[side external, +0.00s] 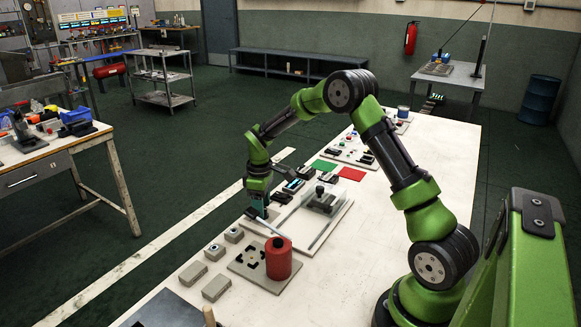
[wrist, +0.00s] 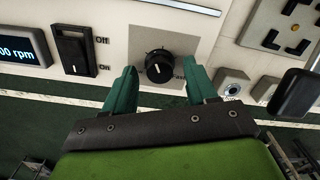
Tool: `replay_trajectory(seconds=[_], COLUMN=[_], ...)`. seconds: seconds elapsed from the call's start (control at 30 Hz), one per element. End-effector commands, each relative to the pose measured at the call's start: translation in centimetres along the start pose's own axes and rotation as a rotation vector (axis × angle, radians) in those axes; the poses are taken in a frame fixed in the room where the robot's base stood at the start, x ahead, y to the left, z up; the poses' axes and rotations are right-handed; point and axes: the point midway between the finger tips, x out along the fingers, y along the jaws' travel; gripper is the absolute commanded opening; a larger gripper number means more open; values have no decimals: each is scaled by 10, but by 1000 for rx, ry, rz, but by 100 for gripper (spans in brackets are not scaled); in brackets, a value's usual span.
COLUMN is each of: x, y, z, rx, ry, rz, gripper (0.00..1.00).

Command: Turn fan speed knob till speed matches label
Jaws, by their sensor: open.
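The fan speed knob (wrist: 160,66) is black and round with a white pointer line, on a grey plate (wrist: 190,12) in the wrist view. My gripper (wrist: 161,78) is open, with one green finger on each side of the knob, and I cannot tell whether either touches it. A finger covers part of the lettering right of the knob. A dark display (wrist: 22,47) at the left edge reads "00 rpm", its front digits cut off. In the side external view my gripper (side external: 257,213) points down at the panel's near-left edge, and the knob cannot be made out there.
A black rocker switch (wrist: 74,50) with "On" and "Off" lettering sits between display and knob. A red cylinder (side external: 278,259) stands on a plate near the gripper. Grey blocks (side external: 216,288) lie along the table edge. The right side of the white table (side external: 452,135) is clear.

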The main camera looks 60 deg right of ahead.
Motion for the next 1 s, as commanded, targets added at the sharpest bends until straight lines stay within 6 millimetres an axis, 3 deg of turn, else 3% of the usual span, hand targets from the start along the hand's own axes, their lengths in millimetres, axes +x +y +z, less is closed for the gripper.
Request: replay_trajectory(seconds=[0.17,0.63,0.8,1.0], x=[-26,-136,-158,-167], y=[1,1,0,0], z=[-1,0,0,0], rx=[0,0,-1,0], ry=[5,4,2,1], rz=[5,4,3,1], gripper=[57,57,57,57])
